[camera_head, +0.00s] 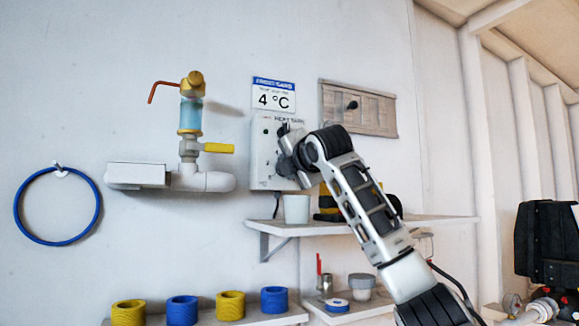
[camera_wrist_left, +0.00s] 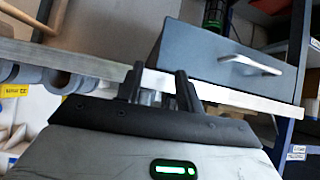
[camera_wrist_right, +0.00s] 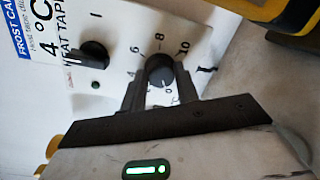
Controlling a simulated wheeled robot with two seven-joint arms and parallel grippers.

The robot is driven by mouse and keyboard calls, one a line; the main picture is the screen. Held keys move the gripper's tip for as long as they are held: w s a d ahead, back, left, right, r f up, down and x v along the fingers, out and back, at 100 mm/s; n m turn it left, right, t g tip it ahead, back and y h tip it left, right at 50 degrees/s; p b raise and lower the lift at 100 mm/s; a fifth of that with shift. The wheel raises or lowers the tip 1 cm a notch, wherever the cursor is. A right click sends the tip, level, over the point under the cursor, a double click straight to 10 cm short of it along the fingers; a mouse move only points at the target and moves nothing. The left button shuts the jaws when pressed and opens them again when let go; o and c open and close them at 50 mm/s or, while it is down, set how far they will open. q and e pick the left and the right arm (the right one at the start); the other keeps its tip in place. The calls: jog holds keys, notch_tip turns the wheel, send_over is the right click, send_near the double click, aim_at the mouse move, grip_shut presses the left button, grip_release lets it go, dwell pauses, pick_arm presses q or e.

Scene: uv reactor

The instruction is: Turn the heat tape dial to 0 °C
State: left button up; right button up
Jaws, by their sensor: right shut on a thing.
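The heat tape box (camera_head: 262,150) is a white control box on the wall under a frost card (camera_head: 273,96) reading 4 °C. In the right wrist view its face carries a round black dial (camera_wrist_right: 160,70) ringed by numbers, with 4, 6, 8 and 10 legible. My right gripper (camera_wrist_right: 160,84) is shut on this dial, one finger on each side. The dial's pointer setting cannot be read. In the head view my right gripper (camera_head: 292,155) covers much of the box face. My left gripper (camera_wrist_left: 160,85) is open, away from the box, near a shelf edge.
A second black knob (camera_wrist_right: 94,55) sits beside the dial. A white cup (camera_head: 296,208) stands on the shelf (camera_head: 330,227) below the box. Pipework with a yellow-handled valve (camera_head: 218,148) is at left. A grey drawer unit (camera_wrist_left: 230,65) is by my left gripper.

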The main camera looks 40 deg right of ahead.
jog(key=shift+f, duration=0.15)
jog(key=o, duration=1)
jog(key=shift+c, duration=0.2)
pick_arm(q)
jog(key=f+b, duration=0.1)
jog(key=b, duration=0.1)
jog(key=f+b, duration=0.1)
jog(key=b, duration=0.1)
jog(key=shift+w+d, duration=0.1)
jog(key=shift+d, duration=0.3)
pick_arm(e)
jog(key=v, duration=1.6)
jog(key=shift+w, duration=0.1)
